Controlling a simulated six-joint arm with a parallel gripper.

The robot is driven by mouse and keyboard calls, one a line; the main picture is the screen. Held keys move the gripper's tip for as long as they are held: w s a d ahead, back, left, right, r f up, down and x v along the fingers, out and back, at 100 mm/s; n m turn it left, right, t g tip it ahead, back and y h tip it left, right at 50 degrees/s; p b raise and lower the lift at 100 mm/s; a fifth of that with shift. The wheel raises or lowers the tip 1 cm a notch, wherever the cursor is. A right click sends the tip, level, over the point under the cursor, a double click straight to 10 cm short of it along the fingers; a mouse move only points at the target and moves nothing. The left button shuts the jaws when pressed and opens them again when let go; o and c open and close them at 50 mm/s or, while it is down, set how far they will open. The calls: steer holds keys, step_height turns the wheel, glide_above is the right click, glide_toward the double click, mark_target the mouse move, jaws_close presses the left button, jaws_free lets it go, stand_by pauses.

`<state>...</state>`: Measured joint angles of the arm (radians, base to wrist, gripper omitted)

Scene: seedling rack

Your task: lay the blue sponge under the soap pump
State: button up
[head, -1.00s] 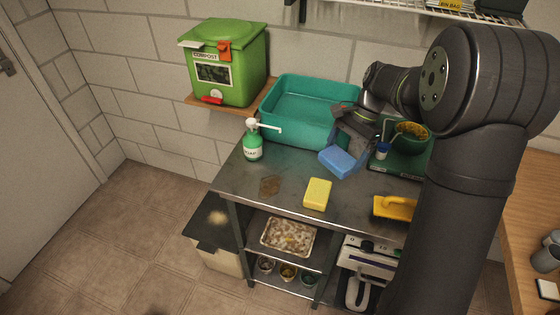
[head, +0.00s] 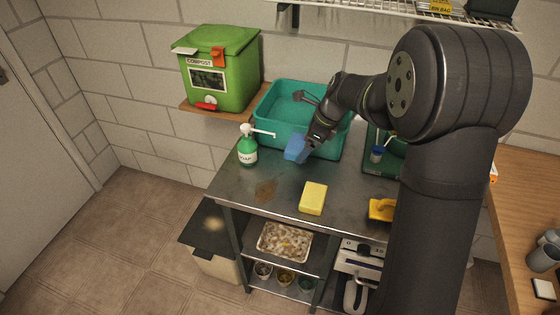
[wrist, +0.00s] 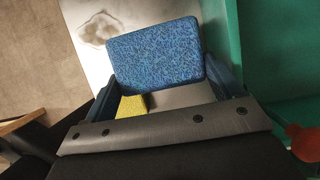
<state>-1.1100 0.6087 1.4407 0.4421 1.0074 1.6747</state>
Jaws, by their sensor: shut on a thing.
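The blue sponge (head: 294,148) is held by my gripper (head: 304,149) in front of the teal basin. In the wrist view the sponge (wrist: 158,56) sits between the two fingers of my gripper (wrist: 165,85), its broad face toward the camera. The soap pump (head: 247,150) is a green bottle with a white label and a white spout pointing right over the table. It stands upright at the table's back left corner, left of the sponge and apart from it. Whether the sponge touches the table is hard to tell.
A yellow sponge (head: 313,198) lies on the metal table (head: 240,184), also partly visible in the wrist view (wrist: 131,105). The teal basin (head: 262,113) stands behind the sponge. A brown stain (head: 265,190) marks the table before the pump. A green compost bin (head: 219,72) stands behind left.

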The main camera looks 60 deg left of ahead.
mark_target(293, 142)
steer(key=s+a+f, duration=0.4)
steer(key=s+a, duration=0.1)
steer(key=shift+a+f, duration=0.1)
steer(key=shift+f, duration=2.1)
steer(key=shift+f, duration=0.15)
steer(key=o, duration=0.9)
steer(key=shift+c, duration=0.2)
steer(key=v, duration=1.2)
steer(key=shift+s, duration=0.1)
steer(key=shift+a, duration=0.1)
